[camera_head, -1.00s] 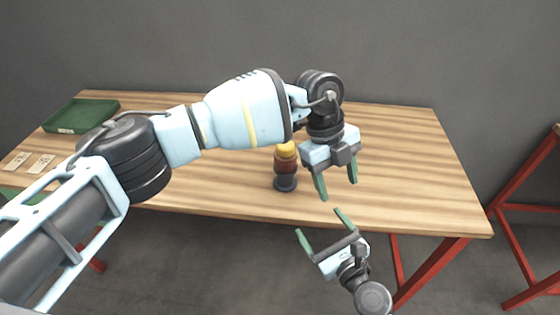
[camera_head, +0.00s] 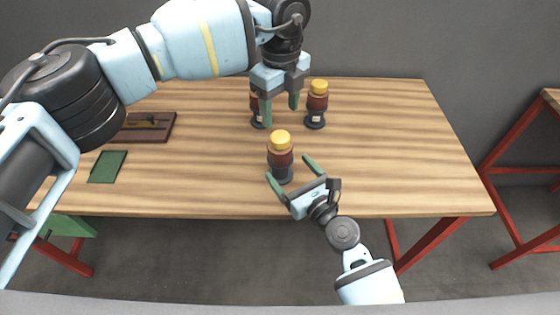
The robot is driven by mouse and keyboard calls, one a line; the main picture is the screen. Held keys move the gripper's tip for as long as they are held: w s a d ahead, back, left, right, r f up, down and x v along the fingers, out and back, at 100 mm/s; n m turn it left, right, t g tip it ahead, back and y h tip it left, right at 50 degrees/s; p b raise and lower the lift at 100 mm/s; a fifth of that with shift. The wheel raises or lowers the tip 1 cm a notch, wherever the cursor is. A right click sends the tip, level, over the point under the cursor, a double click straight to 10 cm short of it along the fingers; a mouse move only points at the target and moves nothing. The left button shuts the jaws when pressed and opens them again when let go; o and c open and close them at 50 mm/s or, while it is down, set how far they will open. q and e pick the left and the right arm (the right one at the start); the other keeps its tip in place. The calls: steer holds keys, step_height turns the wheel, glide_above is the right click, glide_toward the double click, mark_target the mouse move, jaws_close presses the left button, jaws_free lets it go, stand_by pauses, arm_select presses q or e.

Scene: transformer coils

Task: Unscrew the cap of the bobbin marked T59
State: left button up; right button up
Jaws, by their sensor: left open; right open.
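A bobbin (camera_head: 281,160) with a yellow cap (camera_head: 281,138), a dark red winding and a dark base stands upright near the table's front edge. A second such bobbin (camera_head: 316,106) stands further back to the right, with a small white label. A third bobbin (camera_head: 257,112) is mostly hidden behind my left gripper (camera_head: 280,110), which is open, points down and shows above the near bobbin. My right gripper (camera_head: 291,175) is open at the near bobbin, its fingers on either side of the lower part; I cannot tell whether they touch it. No T59 marking is readable.
A dark brown wooden tray (camera_head: 165,128) and a green mat or tray (camera_head: 107,167) lie on the left of the wooden table (camera_head: 400,150), partly behind my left arm. The table's right part is clear. A second red-legged table (camera_head: 520,150) stands at the right.

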steer(key=shift+x, duration=2.55)
